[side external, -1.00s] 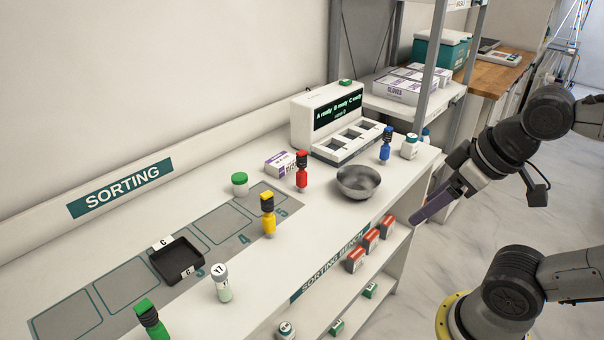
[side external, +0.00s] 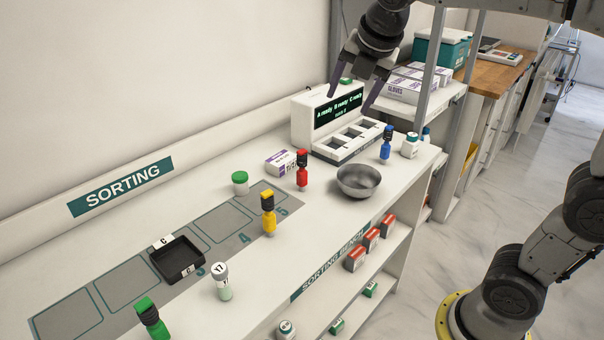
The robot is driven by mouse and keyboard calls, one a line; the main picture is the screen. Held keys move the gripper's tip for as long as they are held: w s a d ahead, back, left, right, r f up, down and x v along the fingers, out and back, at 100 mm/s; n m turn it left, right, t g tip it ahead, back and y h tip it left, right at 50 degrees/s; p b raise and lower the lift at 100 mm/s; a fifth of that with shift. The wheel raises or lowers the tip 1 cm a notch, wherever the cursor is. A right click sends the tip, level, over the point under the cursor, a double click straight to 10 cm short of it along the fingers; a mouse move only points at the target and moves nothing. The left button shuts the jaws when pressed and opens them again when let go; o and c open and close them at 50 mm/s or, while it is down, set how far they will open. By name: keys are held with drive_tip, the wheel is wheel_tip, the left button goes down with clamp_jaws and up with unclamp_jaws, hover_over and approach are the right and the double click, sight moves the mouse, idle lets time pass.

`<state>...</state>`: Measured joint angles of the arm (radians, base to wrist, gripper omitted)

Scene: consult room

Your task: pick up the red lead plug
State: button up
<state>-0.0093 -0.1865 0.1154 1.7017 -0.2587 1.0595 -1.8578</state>
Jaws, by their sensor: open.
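A metal bowl (side external: 359,181) stands right of the red plug. A yellow plug (side external: 268,213), a blue plug (side external: 386,145) and a green plug (side external: 150,318) stand on the bench. The display device (side external: 326,115) is behind. A black tray (side external: 177,260) lies left, and a small box (side external: 281,162) sits beside the red plug.

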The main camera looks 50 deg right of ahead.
drive_tip(key=w+f+n, duration=0.3)
drive_tip(key=w, duration=0.5)
drive_tip(key=g, duration=0.2)
approach(302, 152)
drive_tip(key=shift+n+h, duration=0.4)
drive_tip(key=x, duration=0.3)
drive_tip(key=a+x, duration=0.1)
drive_tip(key=x, duration=0.1)
drive_tip(key=shift+w+f, duration=0.1)
drive_tip(key=shift+f, duration=0.25)
drive_tip(key=shift+d+x, duration=0.1)
drive_tip(key=shift+x, duration=1.5)
drive_tip(key=shift+d+x, duration=0.15)
drive_tip(key=shift+x, duration=1.4)
drive_tip(key=shift+c, duration=0.2)
clamp_jaws()
drive_tip(key=shift+r, duration=0.1)
